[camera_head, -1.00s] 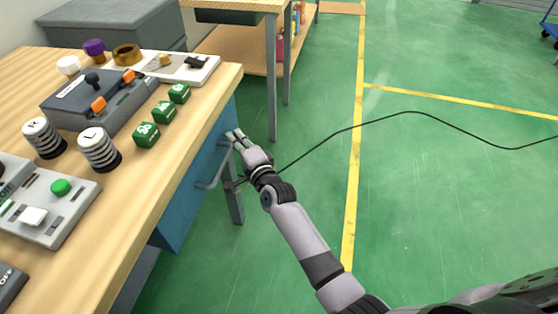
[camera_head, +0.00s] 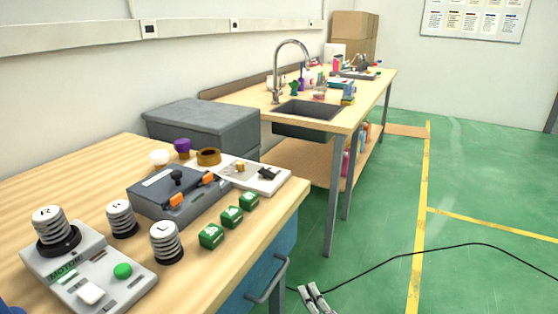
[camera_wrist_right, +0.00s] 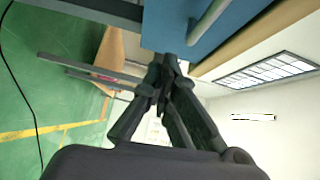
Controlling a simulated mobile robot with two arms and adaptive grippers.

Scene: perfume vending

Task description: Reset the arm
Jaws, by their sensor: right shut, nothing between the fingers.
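My right gripper (camera_head: 316,297) shows at the bottom edge of the head view, beside the front of the wooden workbench (camera_head: 90,168) and near the handle (camera_head: 268,282) of its blue cabinet. It holds nothing. In the right wrist view its dark fingers (camera_wrist_right: 168,66) meet at the tips, close to the blue cabinet front (camera_wrist_right: 190,35) and the grey handle (camera_wrist_right: 212,20). The rest of my right arm is out of the head view. My left gripper does not show.
The workbench carries a grey device (camera_head: 178,194), green cubes (camera_head: 232,217), ribbed cylinders (camera_head: 166,241) and a button box (camera_head: 88,272). A sink table (camera_head: 345,115) stands behind. Green floor (camera_head: 480,225) is open at the right, crossed by a black cable (camera_head: 400,253).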

